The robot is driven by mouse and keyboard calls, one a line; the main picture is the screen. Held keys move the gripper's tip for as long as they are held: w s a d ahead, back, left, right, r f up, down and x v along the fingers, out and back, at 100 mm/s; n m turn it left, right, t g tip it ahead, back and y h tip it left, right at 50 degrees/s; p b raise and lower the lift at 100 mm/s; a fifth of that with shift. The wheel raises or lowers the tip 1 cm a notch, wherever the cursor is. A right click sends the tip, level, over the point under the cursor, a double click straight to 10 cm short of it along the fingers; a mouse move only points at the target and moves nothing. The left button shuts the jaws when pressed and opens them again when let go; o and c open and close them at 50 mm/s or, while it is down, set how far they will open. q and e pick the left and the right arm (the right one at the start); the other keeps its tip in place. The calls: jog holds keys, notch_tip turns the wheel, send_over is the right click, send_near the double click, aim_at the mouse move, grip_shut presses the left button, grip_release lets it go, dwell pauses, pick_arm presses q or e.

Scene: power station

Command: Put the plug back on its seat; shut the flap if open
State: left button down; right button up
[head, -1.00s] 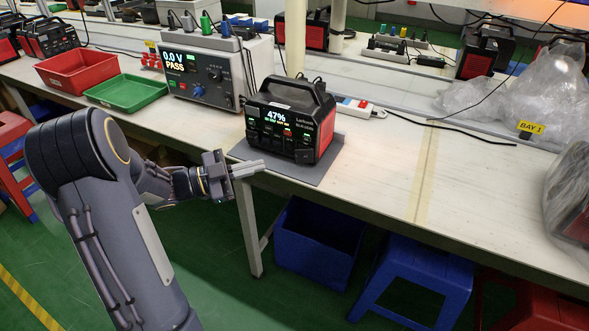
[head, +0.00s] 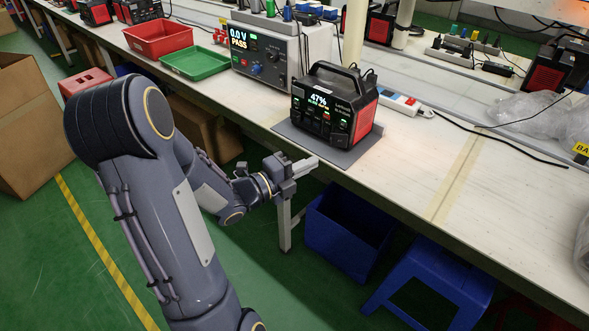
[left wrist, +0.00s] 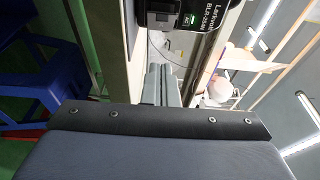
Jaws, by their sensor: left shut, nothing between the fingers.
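The black and red power station (head: 334,104) stands on a grey mat (head: 330,150) on the bench, its screen reading 47%. My left gripper (head: 312,161) is in front of its lower left side, at the bench's front edge, apart from it. The fingers (left wrist: 160,84) are together and hold nothing. In the left wrist view part of the power station (left wrist: 190,22) shows at the top, turned on its side. The plug, its seat and the flap cannot be made out at this size. My right gripper is not in view.
A tester (head: 262,52) reading 0.0 V PASS stands left of the power station. Green (head: 196,62) and red (head: 158,40) trays lie farther left. A white power strip (head: 402,101) lies behind. A blue bin (head: 345,235) and a blue stool (head: 432,280) stand below the bench.

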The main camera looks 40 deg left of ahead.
aim_at(339, 141)
pick_arm(q)
jog(key=shift+w+a, duration=0.2)
jog(key=shift+w, duration=1.6)
jog(key=shift+w+a, duration=0.15)
jog(key=shift+w, duration=1.65)
jog(key=shift+a+h, duration=0.15)
jog(key=shift+h, duration=0.15)
jog(key=shift+w+a+m+g+h+b, duration=0.25)
jog(key=shift+a+m+g+h+b, duration=0.15)
jog(key=shift+m+h, duration=0.3)
jog(key=shift+w+a+m+g+h+b, duration=0.15)
jog(key=shift+w+m+g+h+b, duration=0.1)
jog(key=shift+m+g+h, duration=0.45)
jog(key=shift+w+a+f+m+g+h+b, duration=0.1)
jog(key=shift+w+a+m+g+h+b, duration=0.15)
jog(key=shift+h, duration=0.25)
jog(key=shift+w+a+m+g+h+b, duration=0.1)
jog(key=shift+a+m+g+h+b, duration=0.1)
jog(key=shift+m+h, duration=0.25)
jog(key=shift+w+a+b, duration=0.4)
jog(key=shift+w+b, duration=0.2)
jog(key=shift+b, duration=0.2)
